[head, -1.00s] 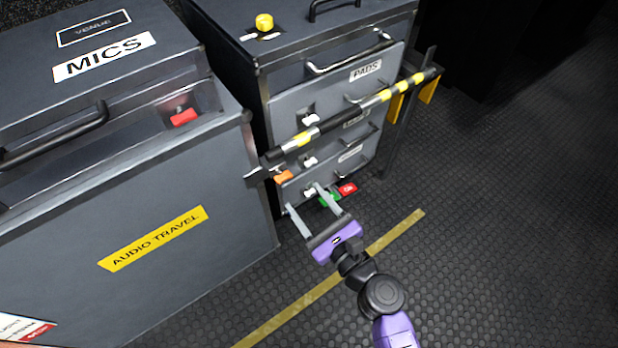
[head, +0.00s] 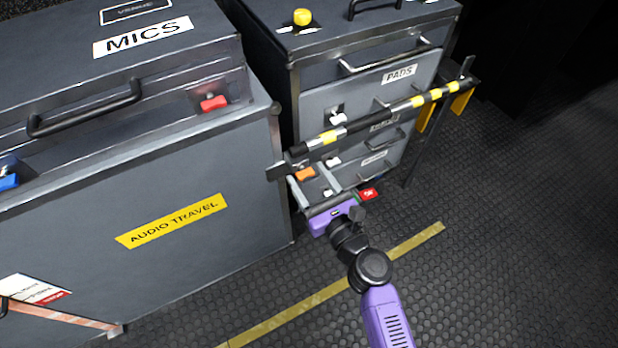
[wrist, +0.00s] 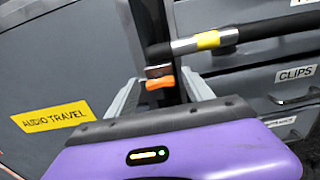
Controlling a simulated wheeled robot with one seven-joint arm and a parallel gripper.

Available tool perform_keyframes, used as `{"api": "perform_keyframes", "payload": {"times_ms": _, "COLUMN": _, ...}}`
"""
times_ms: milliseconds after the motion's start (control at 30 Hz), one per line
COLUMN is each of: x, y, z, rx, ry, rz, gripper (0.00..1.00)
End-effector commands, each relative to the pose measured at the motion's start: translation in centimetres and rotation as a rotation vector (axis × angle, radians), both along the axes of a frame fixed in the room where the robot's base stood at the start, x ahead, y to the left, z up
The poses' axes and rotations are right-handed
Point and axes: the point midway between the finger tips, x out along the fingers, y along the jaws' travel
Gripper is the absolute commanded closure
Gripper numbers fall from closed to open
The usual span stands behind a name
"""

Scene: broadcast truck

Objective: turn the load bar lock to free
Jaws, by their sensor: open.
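The load bar (head: 375,118), black with yellow bands, runs across the front of the drawer case. The orange lock (head: 304,174) sits under the bar's left end, against a dark upright. It also shows in the wrist view (wrist: 160,83), just below the bar. My purple gripper (head: 311,176) is open, with its grey fingers pointing at the lock. In the wrist view one finger is on each side of the orange lock, with gaps between. I cannot tell whether the fingertips reach as deep as the lock. Nothing is held.
The MICS case (head: 140,175) stands close on the left. The drawer case (head: 315,105) has several handles and white latches behind the bar. A red tag (head: 369,194) is right of my gripper. Yellow brackets (head: 425,115) hang at the bar's right end. The floor at right is clear.

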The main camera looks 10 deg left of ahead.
Motion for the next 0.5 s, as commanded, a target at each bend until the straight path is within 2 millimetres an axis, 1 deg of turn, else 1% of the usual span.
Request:
{"api": "perform_keyframes", "payload": {"times_ms": 233, "x": 0.06, "y": 0.07, "z": -0.04, "rx": -0.001, "ry": 0.001, "rz": 0.000, "gripper": 0.40}}
{"api": "perform_keyframes", "payload": {"times_ms": 267, "x": 0.06, "y": 0.08, "z": -0.04, "rx": -0.001, "ry": 0.001, "rz": 0.000, "gripper": 0.44}}
{"api": "perform_keyframes", "payload": {"times_ms": 300, "x": 0.06, "y": 0.06, "z": -0.03, "rx": -0.001, "ry": 0.001, "rz": 0.000, "gripper": 0.52}}
{"api": "perform_keyframes", "payload": {"times_ms": 367, "x": 0.06, "y": 0.06, "z": -0.04, "rx": -0.001, "ry": 0.001, "rz": 0.000, "gripper": 0.64}}
{"api": "perform_keyframes", "payload": {"times_ms": 500, "x": 0.05, "y": 0.06, "z": -0.03, "rx": -0.001, "ry": 0.000, "rz": 0.000, "gripper": 0.91}}
